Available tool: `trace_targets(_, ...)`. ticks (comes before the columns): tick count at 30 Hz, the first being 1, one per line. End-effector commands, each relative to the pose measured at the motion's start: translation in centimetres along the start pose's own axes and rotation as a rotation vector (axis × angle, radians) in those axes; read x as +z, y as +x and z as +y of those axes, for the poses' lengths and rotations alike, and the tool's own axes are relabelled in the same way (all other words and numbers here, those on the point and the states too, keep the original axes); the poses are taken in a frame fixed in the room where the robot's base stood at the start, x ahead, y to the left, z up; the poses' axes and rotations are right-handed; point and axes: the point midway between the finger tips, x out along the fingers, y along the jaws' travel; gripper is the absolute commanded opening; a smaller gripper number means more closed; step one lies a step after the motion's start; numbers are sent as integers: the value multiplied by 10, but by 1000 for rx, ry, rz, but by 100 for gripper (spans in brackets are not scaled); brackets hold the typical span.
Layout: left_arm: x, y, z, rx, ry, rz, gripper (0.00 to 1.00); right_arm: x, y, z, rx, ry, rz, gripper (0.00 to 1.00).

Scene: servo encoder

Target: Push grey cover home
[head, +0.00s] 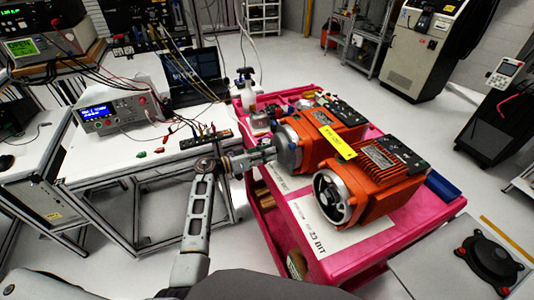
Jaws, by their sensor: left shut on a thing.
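Two orange servo motors lie on a pink cart. The rear motor (335,125) has a round grey cover (287,148) at its left end. My left gripper (266,152) reaches in from the left and is shut at the cover's outer side. Whether a gap remains between cover and motor is too small to tell. The front motor (378,178) shows an open round end with a silver rim (333,198) and a dark inside. My right gripper is not in view.
The pink cart (425,217) has a raised rim, with a white printed sheet (355,238) under the motors. A spray bottle (246,90) stands at its back left corner. A white workbench (115,158) with instruments and cables is close on the left.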

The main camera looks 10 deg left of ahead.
Motion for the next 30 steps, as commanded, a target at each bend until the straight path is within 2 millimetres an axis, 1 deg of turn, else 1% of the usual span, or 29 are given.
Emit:
trace_targets(1, -3, 0, 0, 1, 2, 3, 0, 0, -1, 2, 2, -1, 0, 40)
trace_targets(9, -3, 0, 0, 1, 3, 3, 0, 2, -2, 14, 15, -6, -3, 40)
trace_targets(13, -3, 0, 1, 1, 3, 3, 0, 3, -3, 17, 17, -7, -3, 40)
trace_targets(20, -3, 1, 1, 1, 3, 3, 0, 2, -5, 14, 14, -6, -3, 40)
trace_targets(30, -3, 1, 1, 1, 2, 4, 0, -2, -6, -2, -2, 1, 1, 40)
